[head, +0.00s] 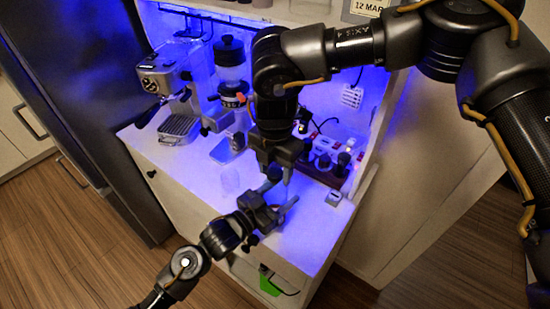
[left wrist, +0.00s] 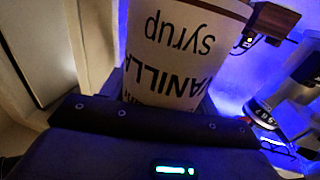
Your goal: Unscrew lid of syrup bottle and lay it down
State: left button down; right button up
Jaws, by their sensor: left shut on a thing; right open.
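The syrup bottle (left wrist: 178,48) fills the upper middle of the left wrist view. Its pale label reads "VANILLA syrup", upside down in that picture. My left gripper (head: 281,196) is shut on the bottle near the front right of the counter. My right gripper (head: 281,170) points down from above, directly over my left gripper, and is open. The two grippers hide most of the bottle in the head view. The lid is not clearly visible, and I cannot tell whether the right fingers touch it.
The white counter (head: 190,165) has free room at its front left. An espresso machine (head: 163,74) and a grinder (head: 231,68) stand at the back left. A dark rack with several items (head: 324,160) is at the right.

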jog(key=shift+f, duration=0.3)
jog(key=c, duration=1)
jog(key=n, duration=0.4)
jog(key=o, duration=1.1)
jog(key=shift+r, duration=0.1)
